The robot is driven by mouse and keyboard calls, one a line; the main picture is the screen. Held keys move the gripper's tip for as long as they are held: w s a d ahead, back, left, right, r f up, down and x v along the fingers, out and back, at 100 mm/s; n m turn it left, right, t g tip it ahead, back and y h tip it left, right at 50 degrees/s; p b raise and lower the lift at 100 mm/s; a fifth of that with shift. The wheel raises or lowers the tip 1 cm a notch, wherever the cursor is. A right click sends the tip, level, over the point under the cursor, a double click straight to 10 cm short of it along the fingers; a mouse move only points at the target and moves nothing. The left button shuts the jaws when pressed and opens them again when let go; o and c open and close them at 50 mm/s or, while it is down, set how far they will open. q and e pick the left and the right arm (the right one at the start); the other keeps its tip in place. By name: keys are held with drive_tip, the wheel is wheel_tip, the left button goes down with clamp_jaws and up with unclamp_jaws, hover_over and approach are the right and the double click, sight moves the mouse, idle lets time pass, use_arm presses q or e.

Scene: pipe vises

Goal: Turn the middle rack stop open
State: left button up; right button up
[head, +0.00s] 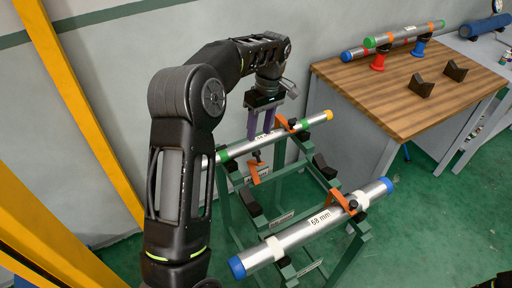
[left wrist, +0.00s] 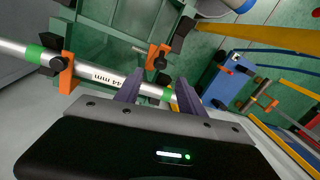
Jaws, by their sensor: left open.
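The green pipe rack (head: 229,211) holds a rear pipe (head: 308,125) with green bands and a front pipe (head: 290,240) marked 68 mm. Three orange stops show in the head view: one by the right part of the rear pipe (head: 284,122), one near the rear pipe's middle (head: 256,170), one across the front pipe (head: 342,202). I cannot tell for sure which is the middle stop. My left gripper (head: 260,135) is open and empty, pointing down above the rear pipe. In the left wrist view its fingers (left wrist: 158,78) stand apart, an orange stop (left wrist: 152,57) just beyond them.
Empty black V-blocks (head: 250,203) form a row between the two pipes. Yellow posts (head: 85,110) stand at the left. The wall is close behind the rack.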

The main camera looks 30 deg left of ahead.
sight(256, 151)
use_arm(q)
drive_tip(key=f+b, duration=0.2)
drive_tip(key=f, duration=0.1)
drive_tip(key=f+b, duration=0.1)
drive_tip(key=f, duration=0.1)
drive_tip(key=shift+s+a, duration=0.1)
drive_tip(key=shift+s, duration=0.3)
drive_tip(key=shift+s+f+p, duration=0.15)
drive_tip(key=shift+f+p, duration=0.15)
drive_tip(key=shift+f, duration=0.75)
drive_tip(key=shift+c, duration=0.5)
clamp_jaws()
